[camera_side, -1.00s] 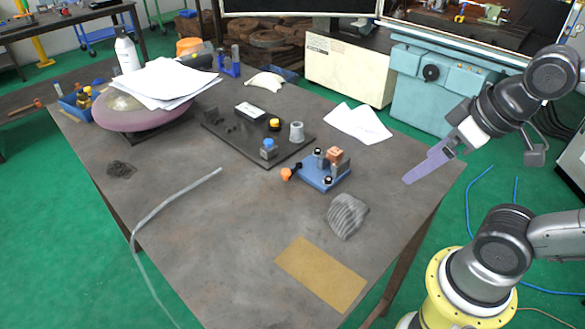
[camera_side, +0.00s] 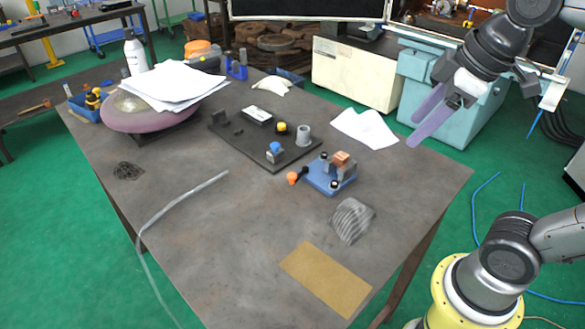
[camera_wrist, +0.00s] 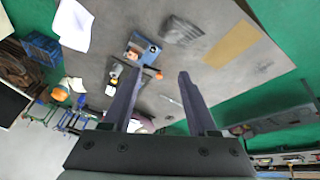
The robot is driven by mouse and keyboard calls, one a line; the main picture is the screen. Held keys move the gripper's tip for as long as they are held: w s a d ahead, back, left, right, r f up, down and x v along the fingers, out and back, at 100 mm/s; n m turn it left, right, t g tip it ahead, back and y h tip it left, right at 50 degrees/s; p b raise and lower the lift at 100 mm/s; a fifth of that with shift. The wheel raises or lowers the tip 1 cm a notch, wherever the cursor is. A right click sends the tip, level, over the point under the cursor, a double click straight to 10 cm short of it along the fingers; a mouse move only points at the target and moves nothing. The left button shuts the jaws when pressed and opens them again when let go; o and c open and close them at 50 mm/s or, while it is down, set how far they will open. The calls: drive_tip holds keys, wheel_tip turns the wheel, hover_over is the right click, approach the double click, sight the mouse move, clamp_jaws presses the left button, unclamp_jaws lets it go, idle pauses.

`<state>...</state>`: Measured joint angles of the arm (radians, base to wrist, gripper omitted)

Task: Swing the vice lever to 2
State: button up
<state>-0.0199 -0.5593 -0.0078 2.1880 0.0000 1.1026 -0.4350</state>
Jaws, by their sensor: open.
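The vice (camera_side: 330,178) is a small blue base with a copper-coloured block (camera_side: 341,160) and dark posts, on the table. Its short dark lever ends in an orange knob (camera_side: 292,178), which points left in the side view. No position numbers can be read. My gripper (camera_side: 412,130) is open and empty, in the air to the right of the vice and well above the table. In the wrist view the vice (camera_wrist: 146,49) lies beyond my two purple fingers (camera_wrist: 159,74), and the orange knob (camera_wrist: 159,76) shows between the fingertips.
A black plate (camera_side: 222,136) with a blue-topped block and a grey cup stands just behind the vice. A grey ribbed piece (camera_side: 352,222) and a tan sheet (camera_side: 326,279) lie in front. White paper (camera_side: 364,128) lies behind right. The table's right side is clear.

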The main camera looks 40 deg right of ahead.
drive_tip(key=w+a+r+n+g, duration=0.2)
drive_tip(key=w+r+n, duration=0.1)
drive_tip(key=w, duration=0.5)
drive_tip(key=n+g, duration=0.3)
hover_over(292, 175)
wheel_tip(292, 175, down, 9)
wheel_tip(292, 175, down, 14)
drive_tip(key=shift+r, duration=0.25)
clamp_jaws()
drive_tip(key=shift+r, duration=0.1)
idle(0.3)
